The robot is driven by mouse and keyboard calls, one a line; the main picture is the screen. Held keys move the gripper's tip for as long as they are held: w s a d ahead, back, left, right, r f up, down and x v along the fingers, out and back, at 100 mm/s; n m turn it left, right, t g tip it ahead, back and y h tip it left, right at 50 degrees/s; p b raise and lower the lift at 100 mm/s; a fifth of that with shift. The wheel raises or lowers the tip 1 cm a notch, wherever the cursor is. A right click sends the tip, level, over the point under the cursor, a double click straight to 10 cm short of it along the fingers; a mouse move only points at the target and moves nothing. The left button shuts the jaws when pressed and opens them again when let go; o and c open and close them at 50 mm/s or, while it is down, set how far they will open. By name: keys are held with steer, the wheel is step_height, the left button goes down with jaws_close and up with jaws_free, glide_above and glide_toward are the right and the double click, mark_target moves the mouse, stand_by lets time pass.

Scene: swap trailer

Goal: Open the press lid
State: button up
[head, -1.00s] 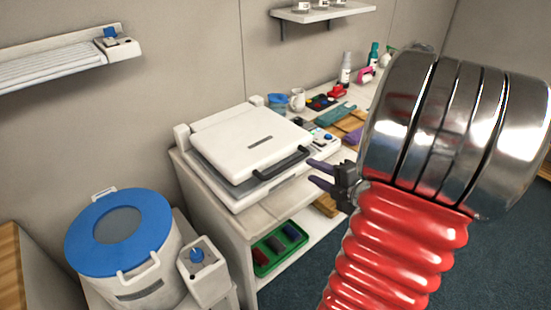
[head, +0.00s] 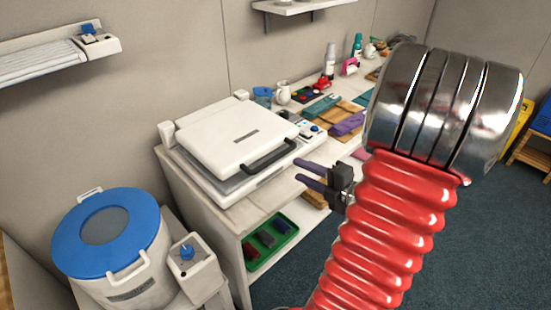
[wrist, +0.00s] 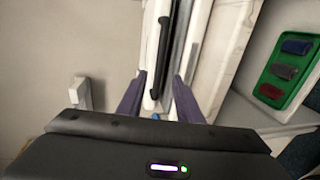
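The white press (head: 225,160) stands on the counter with its lid (head: 232,132) down. A dark bar handle (head: 270,157) runs along the lid's front edge. In the wrist view the handle (wrist: 161,58) lies ahead of the fingertips, in line with the gap between them. My gripper (head: 297,171) has two purple fingers, spread apart and empty. In the head view it is just right of the handle's right end, apart from it. In the wrist view the gripper (wrist: 160,80) also shows open, with the press edge between and beyond its fingers.
A green tray (head: 291,232) with coloured blocks sits on the shelf below. A white drum with a blue lid (head: 105,230) and a small box with a blue knob (head: 197,268) stand left. Cloths, a mug (head: 283,92) and bottles (head: 330,60) crowd the counter behind.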

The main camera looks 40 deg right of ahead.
mark_target(275, 159)
steer(key=x, duration=1.2)
steer(key=shift+w, duration=0.1)
jaws_close()
steer(key=shift+d, duration=0.15)
stand_by(0.5)
